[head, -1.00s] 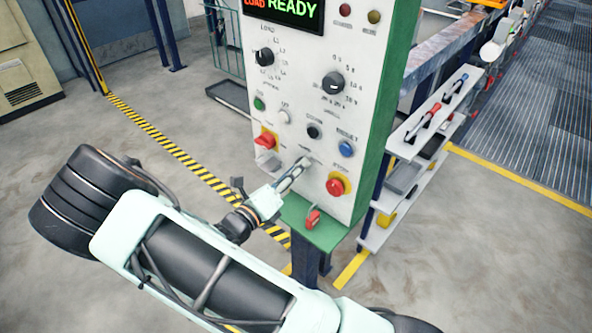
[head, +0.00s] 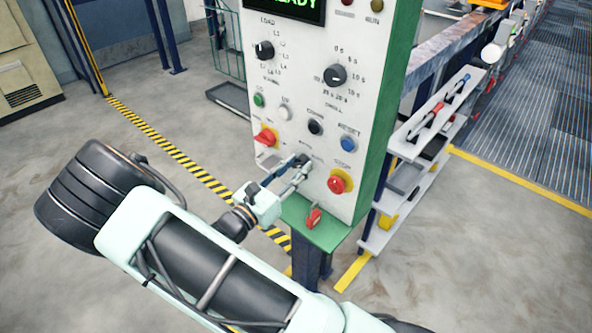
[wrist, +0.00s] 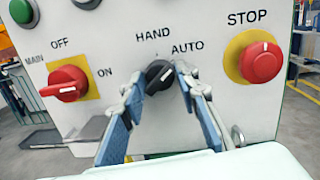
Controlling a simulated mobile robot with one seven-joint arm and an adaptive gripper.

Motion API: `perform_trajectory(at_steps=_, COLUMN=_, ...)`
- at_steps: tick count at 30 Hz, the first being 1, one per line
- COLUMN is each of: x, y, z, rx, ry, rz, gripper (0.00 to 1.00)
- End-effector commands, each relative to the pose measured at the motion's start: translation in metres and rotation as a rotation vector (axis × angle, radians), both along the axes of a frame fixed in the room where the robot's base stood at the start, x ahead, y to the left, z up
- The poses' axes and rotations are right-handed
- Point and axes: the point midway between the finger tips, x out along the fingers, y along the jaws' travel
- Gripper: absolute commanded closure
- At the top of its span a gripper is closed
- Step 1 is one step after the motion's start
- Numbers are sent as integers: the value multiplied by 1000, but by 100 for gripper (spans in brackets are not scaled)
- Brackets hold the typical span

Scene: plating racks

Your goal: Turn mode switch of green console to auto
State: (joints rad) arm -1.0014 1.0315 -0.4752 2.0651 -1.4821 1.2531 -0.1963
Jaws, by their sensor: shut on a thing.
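The console (head: 383,100) has a white front face and green sides. Its mode switch (wrist: 158,77) is a black knob under the labels HAND and AUTO in the wrist view. The white mark on the knob points up and right, towards AUTO. My gripper (wrist: 160,84) has its two blue-padded fingers shut on the knob, one on each side. In the head view my gripper (head: 301,168) reaches the lower part of the face, and its fingers largely hide the switch there.
A red STOP button (wrist: 260,62) sits close right of my fingers, and a red main switch (wrist: 65,84) sits to the left. A red padlock-like part (head: 314,218) is on the green ledge below. A shelf rack (head: 425,140) with tools stands right of the console.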

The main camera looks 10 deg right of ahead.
Motion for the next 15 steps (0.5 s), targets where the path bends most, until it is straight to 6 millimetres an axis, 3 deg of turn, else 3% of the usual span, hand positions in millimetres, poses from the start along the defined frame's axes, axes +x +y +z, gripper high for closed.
perform_trajectory(at_steps=15, x=-1, y=-1, z=0, rx=87, ry=-123, rz=-5, gripper=95)
